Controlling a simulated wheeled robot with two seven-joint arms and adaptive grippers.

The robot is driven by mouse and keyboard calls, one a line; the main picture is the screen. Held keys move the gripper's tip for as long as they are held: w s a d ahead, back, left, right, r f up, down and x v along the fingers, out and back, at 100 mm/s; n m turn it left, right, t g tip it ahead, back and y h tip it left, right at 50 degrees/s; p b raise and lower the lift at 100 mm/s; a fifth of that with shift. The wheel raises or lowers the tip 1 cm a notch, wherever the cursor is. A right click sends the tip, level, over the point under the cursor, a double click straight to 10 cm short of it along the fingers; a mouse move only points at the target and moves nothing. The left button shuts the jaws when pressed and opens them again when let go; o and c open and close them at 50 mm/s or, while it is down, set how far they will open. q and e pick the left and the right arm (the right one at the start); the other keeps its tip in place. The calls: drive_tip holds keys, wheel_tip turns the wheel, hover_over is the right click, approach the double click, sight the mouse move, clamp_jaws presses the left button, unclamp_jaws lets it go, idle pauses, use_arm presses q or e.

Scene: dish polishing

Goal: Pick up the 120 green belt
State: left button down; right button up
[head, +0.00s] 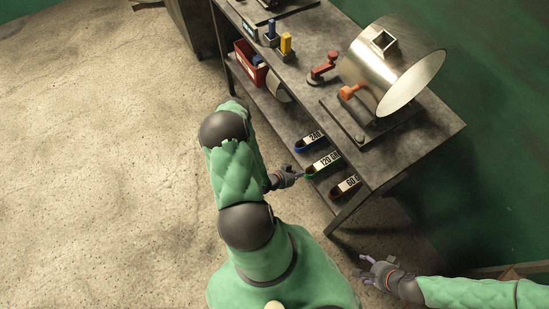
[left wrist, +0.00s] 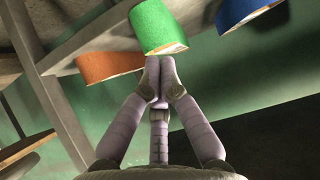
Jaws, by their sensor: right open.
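The 120 green belt (head: 322,165) lies on the table's lower shelf, between the blue 240 belt (head: 310,142) and the red 60 belt (head: 345,187). Its near end sticks out slightly past its neighbours. My left gripper (head: 299,176) is at that end. In the left wrist view, its fingers (left wrist: 158,72) are drawn together at the lower edge of the green belt (left wrist: 158,25) and appear shut on it; the exact contact is hidden. My right gripper (head: 367,268) is open and empty, low at the right, away from the table.
The metal workbench (head: 415,150) carries a large shiny drum (head: 385,65), red-handled tools and small coloured bottles (head: 286,43). A red bin (head: 250,62) sits on the lower shelf. A bench leg (head: 349,209) stands close to the red belt. The floor at left is clear.

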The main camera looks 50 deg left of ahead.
use_arm(q)
drive_tip(key=s+a+p, duration=0.1)
drive_tip(key=s+p, duration=0.1)
drive_tip(key=s, duration=1)
drive_tip(key=shift+s, duration=0.4)
drive_tip(key=shift+a, duration=0.1)
